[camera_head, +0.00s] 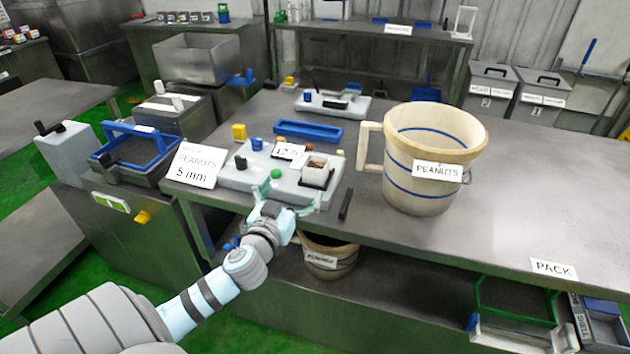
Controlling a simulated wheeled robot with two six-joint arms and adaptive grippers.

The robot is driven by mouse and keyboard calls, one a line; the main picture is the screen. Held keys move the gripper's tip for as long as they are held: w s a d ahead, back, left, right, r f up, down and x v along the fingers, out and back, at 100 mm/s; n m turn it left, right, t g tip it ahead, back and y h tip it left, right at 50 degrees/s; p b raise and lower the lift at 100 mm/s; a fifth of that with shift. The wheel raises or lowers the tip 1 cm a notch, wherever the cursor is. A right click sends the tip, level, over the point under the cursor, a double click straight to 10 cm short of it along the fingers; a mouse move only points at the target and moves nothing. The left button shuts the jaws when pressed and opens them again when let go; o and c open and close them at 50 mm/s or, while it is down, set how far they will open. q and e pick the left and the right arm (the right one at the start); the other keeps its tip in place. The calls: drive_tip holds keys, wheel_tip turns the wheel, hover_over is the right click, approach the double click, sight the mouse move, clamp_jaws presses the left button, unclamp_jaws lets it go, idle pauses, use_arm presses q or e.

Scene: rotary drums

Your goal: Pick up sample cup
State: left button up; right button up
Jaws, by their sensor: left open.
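A small open container with brown contents (316,175), which looks like the sample cup, sits on the right part of a grey tray-like unit (237,180) on the metal bench. A small white card reading 12.9 or similar stands just behind it. My left gripper (294,196) is at the front edge of this unit, in front of the container and a little to its left. Its fingers are spread and nothing shows between them. The gripper hides part of the unit's front. My right gripper is not in view.
A large beige bucket labelled PEANUTS (420,190) stands to the right. A PEANUTS 5 mm sign (195,165) is at the left, a blue tray (308,131) behind. A dark bar (345,204) lies near the bench's front edge. The bench's right side is mostly clear.

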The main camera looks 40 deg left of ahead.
sight(307, 174)
use_arm(q)
drive_tip(key=x, duration=1.1)
drive_tip(key=shift+d+f, duration=0.35)
drive_tip(key=shift+f, duration=0.05)
drive_tip(key=shift+w+a+f, duration=0.1)
drive_tip(key=shift+w, duration=0.1)
drive_tip(key=shift+s, duration=0.1)
drive_tip(key=c, duration=1.3)
drive_tip(key=shift+c, duration=0.2)
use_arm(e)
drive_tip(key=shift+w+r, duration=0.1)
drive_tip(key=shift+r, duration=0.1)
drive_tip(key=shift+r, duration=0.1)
